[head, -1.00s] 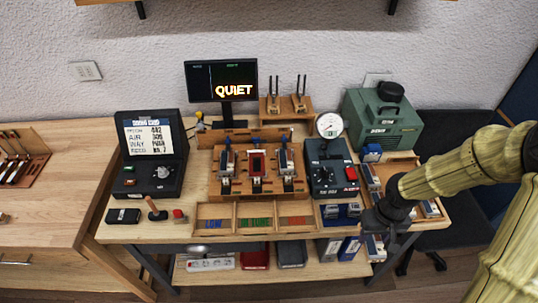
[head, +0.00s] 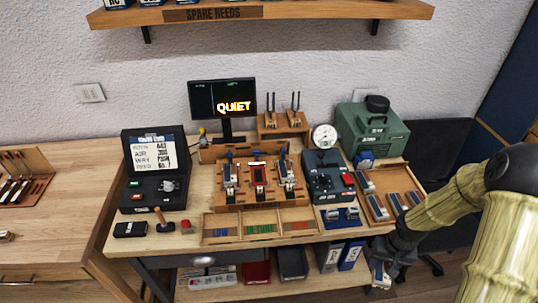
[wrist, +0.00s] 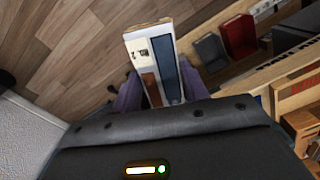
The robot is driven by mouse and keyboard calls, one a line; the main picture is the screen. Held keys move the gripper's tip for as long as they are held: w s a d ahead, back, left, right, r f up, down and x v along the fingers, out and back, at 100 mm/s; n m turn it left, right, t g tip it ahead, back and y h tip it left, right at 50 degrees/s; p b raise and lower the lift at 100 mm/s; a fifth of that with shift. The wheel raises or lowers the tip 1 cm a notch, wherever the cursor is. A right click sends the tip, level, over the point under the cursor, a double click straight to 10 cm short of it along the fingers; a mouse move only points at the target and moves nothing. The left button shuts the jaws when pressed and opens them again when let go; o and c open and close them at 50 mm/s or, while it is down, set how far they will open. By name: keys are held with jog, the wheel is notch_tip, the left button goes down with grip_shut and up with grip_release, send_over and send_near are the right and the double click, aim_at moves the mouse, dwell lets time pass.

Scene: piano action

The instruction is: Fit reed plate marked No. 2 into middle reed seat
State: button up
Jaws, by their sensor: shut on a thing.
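My gripper (head: 390,252) is off the front right corner of the bench, shut on a reed plate (head: 380,273). The wooden fixture (head: 232,205) stands mid-bench. Its middle seat (head: 259,176) shows a red-framed dark opening. Silver-and-dark units stand at its left (head: 230,178) and right (head: 286,172) positions.
A wooden tray (head: 373,208) with several reed plates lies at the bench's right. A dark control box (head: 322,178) with a round gauge (head: 324,137) stands between tray and fixture. A three-part tray (head: 232,240) lies in front. A monitor (head: 222,98) reads QUIET.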

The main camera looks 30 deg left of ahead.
jog(key=w+d+f+m, duration=0.2)
jog(key=d+f, duration=0.3)
jog(key=f, duration=0.1)
jog(key=shift+d, duration=0.4)
jog(key=shift+w+f, duration=0.1)
